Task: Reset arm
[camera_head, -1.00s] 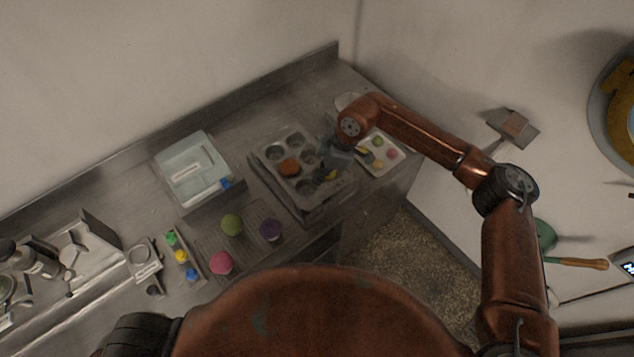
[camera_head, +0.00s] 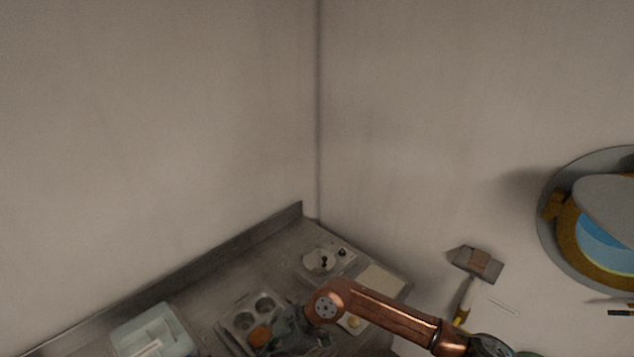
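My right arm comes in from the lower right, and its copper-coloured forearm reaches left over the counter. My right gripper (camera_head: 292,335) is dark and hangs over the muffin tin (camera_head: 227,325) at the bottom of the view. Its fingertips are not clear, so I cannot tell whether it is open or shut. An orange-brown ball-shaped item (camera_head: 260,337) sits in the tin just left of the gripper. My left gripper is not in view.
A pale lidded container (camera_head: 150,330) stands on the counter at lower left. A small device (camera_head: 326,262) and a pale board (camera_head: 383,280) lie near the back corner.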

